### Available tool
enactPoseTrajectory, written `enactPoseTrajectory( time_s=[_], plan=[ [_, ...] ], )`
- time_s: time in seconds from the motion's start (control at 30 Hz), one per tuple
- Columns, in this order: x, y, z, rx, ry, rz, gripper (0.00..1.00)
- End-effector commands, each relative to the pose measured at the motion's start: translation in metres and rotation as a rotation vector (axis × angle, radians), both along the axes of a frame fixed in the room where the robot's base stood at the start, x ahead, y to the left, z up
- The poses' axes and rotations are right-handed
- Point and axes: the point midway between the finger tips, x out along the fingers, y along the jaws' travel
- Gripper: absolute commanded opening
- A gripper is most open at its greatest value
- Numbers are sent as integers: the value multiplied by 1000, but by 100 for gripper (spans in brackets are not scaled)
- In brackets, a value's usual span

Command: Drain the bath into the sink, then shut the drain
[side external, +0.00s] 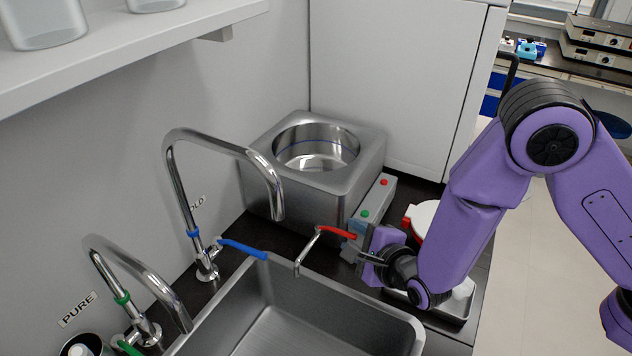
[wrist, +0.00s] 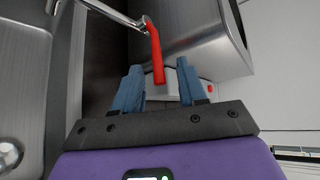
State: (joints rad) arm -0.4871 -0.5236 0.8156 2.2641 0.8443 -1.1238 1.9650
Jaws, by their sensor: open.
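The bath (side external: 350,195) is a square steel box with a round opening, standing in the back corner; it also shows in the wrist view (wrist: 185,35). A blue line runs around the inside of its opening. A drain spout (side external: 308,250) leads from it to the sink's edge, with a red drain handle (side external: 337,232). In the wrist view the red handle (wrist: 157,55) lies just ahead of and between my open blue fingers. The sink (side external: 290,325) is steel and looks empty where visible. My gripper (side external: 356,248) is open beside the handle; in the wrist view its fingertips (wrist: 157,72) hold nothing.
A tap with a blue handle (side external: 242,249) and one with a green collar (side external: 140,290) stand behind the sink. A control box with green and red buttons (side external: 372,208) is on the bath's right. A white-lidded, red-handled item (side external: 424,216) stands behind my wrist.

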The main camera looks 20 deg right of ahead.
Motion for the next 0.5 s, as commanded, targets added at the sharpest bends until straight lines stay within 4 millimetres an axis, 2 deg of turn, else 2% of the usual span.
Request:
enactPoseTrajectory(
  time_s=[0.17,0.43,0.5],
  plan=[
    [-24,-3,11,0,0,6,41],
    [-76,-13,34,1,-2,6,41],
    [-83,-14,37,2,-2,4,41]
  ],
)
